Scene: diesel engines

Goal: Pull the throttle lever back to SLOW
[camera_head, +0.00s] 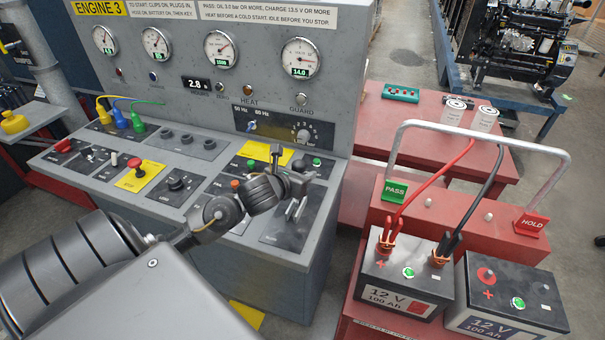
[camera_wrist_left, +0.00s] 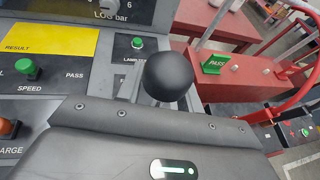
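The throttle lever's round black knob (camera_wrist_left: 168,77) stands just beyond my left gripper's body in the left wrist view. The lever's shaft is mostly hidden below it. In the head view my left gripper (camera_head: 290,184) is at the right end of the sloped console, over a dark plate with slots (camera_head: 285,232). The gripper covers much of the lever there. Its fingertips are too hidden to show whether they close on the lever. No SLOW marking is readable. My right gripper is in neither view.
The grey engine console (camera_head: 190,155) carries gauges, knobs and buttons close around the gripper. A green button (camera_wrist_left: 137,43) is near the knob. To the right, a red stand holds a PASS sign (camera_head: 395,191), a HOLD sign (camera_head: 531,224), a grey handle rail and batteries (camera_head: 405,280).

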